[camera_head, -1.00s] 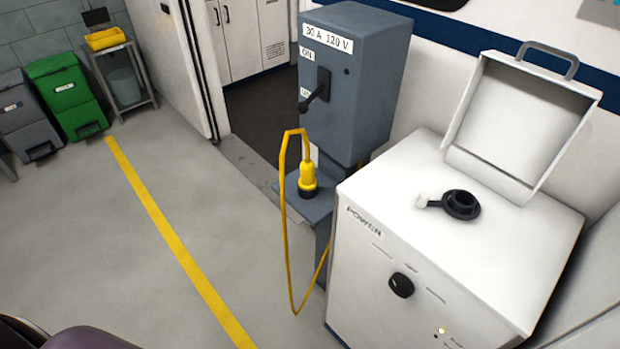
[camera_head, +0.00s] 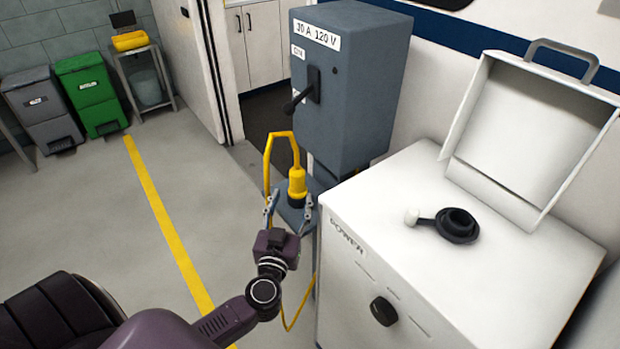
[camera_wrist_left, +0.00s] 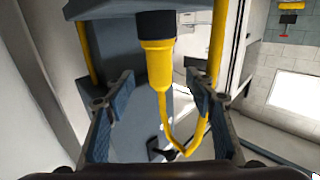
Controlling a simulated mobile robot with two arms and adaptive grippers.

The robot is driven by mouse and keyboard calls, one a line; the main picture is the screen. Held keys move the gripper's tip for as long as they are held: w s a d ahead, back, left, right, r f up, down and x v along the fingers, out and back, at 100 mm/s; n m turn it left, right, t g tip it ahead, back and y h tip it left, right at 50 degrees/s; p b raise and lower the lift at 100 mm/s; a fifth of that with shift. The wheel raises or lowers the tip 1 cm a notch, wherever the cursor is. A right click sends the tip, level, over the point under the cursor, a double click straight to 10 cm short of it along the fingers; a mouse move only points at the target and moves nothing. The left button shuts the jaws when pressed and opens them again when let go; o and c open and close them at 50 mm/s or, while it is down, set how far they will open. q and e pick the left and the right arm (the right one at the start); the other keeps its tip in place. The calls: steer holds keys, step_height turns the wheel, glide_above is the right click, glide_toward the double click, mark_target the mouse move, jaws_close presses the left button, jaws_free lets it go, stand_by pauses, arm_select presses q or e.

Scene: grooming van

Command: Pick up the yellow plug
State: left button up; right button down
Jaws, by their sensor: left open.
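The yellow plug (camera_head: 297,182) stands upright with its black end down on the small grey shelf (camera_head: 325,174) below the power box. Its yellow cable arches from the top and hangs down on the left. My left gripper (camera_head: 288,205) is open at the near side of the plug, its fingers spread to either side. In the left wrist view the plug (camera_wrist_left: 157,62) shows between the two open fingers (camera_wrist_left: 155,95), with no finger seen touching it. The right gripper is not in view.
The grey power box (camera_head: 345,85) with a black lever stands above the shelf. A white power cabinet (camera_head: 400,215) with a raised lid and a black socket (camera_head: 457,224) is close on the right. Bins (camera_head: 90,93) stand far left.

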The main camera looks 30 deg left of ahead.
mark_target(296, 183)
arm_select(q)
steer(key=shift+w+a+r, duration=0.1)
steer(key=shift+w+r, duration=0.1)
steer(key=shift+r, duration=0.25)
steer(key=shift+w+r, duration=0.15)
steer(key=shift+w, duration=0.1)
steer(key=x, duration=0.3)
steer(key=shift+w+a, duration=0.2)
steer(key=shift+w, duration=0.1)
steer(key=shift+x, duration=1.2)
steer(key=shift+w+a, duration=0.15)
steer(key=shift+w, duration=0.3)
steer(key=c, duration=1.2)
jaws_close()
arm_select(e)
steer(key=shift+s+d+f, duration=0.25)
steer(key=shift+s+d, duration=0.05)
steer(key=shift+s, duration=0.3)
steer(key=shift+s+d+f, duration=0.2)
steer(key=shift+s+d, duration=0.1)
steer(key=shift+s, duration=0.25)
